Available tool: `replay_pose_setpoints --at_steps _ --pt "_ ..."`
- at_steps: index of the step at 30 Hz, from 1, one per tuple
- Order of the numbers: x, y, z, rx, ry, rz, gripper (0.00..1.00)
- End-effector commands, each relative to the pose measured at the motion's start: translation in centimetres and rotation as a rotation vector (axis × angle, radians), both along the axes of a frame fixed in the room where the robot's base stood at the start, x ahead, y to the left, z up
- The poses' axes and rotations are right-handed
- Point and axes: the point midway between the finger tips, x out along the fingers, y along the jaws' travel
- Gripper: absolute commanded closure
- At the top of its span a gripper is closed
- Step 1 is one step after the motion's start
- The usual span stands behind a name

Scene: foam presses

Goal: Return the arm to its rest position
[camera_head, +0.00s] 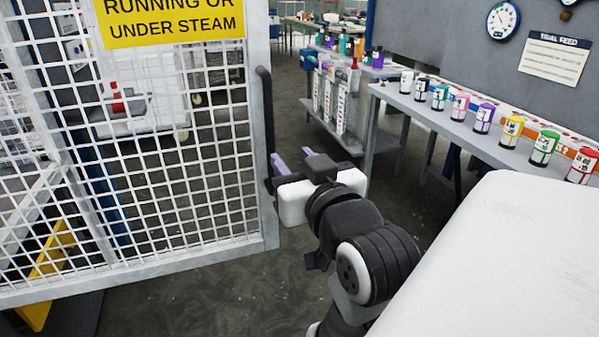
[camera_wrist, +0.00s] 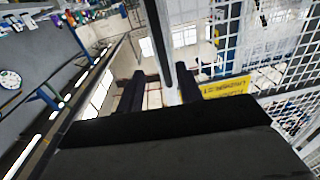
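My gripper (camera_head: 291,160) is beside the free edge of a white mesh gate, at its dark upright handle (camera_head: 266,120). In the wrist view the two dark fingers of my gripper (camera_wrist: 161,73) stand apart. The handle's bar (camera_wrist: 158,35) runs down between them, with gaps showing on both sides. Nothing is held. My arm reaches forward from the lower middle of the head view, so it is stretched out. How deep the handle sits between the fingers is hard to tell.
The mesh gate (camera_head: 190,255) with a yellow sign (camera_head: 172,22) fills the left. A grey bench (camera_head: 470,138) with a row of coloured cans stands at the right, and a shelf cart (camera_head: 335,100) stands behind. Open floor (camera_head: 215,300) lies below the gate.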

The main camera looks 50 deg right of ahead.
Motion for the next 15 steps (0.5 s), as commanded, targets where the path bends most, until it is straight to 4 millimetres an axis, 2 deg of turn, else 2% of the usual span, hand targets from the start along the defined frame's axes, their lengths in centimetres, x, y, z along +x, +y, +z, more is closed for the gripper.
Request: replay_pose_setpoints --at_steps 5,15 --pt "-1.28 0.62 0.01 -0.002 0.0 0.0 0.64" --pt "-1.4 0.69 0.03 -0.001 0.0 0.0 0.64"
